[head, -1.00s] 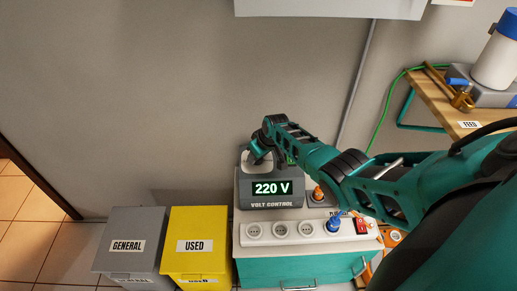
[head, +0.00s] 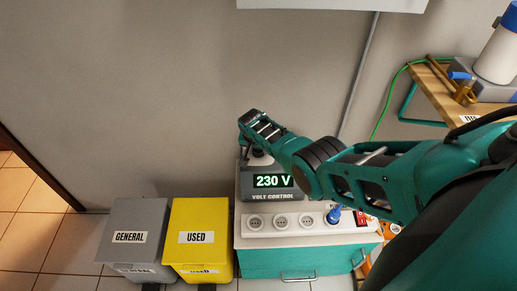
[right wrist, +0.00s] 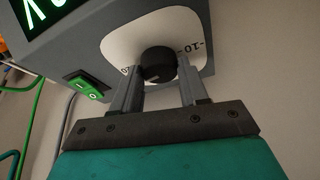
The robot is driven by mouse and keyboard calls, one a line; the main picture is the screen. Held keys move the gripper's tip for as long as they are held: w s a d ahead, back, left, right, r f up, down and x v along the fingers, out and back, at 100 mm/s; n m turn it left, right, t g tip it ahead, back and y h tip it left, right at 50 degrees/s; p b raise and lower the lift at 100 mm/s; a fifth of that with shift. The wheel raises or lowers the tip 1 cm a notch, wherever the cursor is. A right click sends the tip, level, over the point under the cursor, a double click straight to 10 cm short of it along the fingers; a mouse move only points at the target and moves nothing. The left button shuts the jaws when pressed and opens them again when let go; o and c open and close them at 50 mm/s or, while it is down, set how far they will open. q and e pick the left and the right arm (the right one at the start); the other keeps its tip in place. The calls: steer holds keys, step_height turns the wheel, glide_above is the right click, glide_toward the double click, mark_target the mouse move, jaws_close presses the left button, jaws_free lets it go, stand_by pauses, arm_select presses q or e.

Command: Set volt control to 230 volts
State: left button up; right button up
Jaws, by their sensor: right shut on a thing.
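The volt control box (head: 262,195) is grey and stands on the teal cabinet's white top in the head view. Its display (head: 272,181) reads 230 V in green. In the right wrist view, the black round knob (right wrist: 158,64) sits on a white dial plate (right wrist: 130,38) with printed markings. My right gripper (right wrist: 158,82) is shut on the knob, one finger on each side. In the head view my right arm reaches over the box and hides the knob. My left gripper is not in view.
A power strip (head: 300,222) with several sockets and a blue plug (head: 333,214) lies in front of the box. A green switch (right wrist: 87,85) is beside the dial. The grey GENERAL bin (head: 130,222) and yellow USED bin (head: 198,222) stand to the left.

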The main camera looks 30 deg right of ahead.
arm_select(q)
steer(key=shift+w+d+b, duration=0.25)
steer(key=shift+b, duration=0.15)
arm_select(e)
steer(key=shift+a+f+m+g, duration=0.1)
steer(key=shift+m+g, duration=0.2)
steer(key=shift+m, duration=0.5)
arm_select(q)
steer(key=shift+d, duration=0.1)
arm_select(e)
steer(key=o, duration=1)
steer(key=shift+h, duration=0.3)
steer(key=shift+r, duration=0.35)
arm_select(q)
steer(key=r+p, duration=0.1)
steer(key=p, duration=0.1)
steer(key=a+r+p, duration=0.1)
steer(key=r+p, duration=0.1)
steer(key=p, duration=0.1)
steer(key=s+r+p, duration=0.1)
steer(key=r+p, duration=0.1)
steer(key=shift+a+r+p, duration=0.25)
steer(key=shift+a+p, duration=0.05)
steer(key=shift+p, duration=0.1)
arm_select(e)
steer(key=v, duration=1.2)
steer(key=shift+r, duration=0.15)
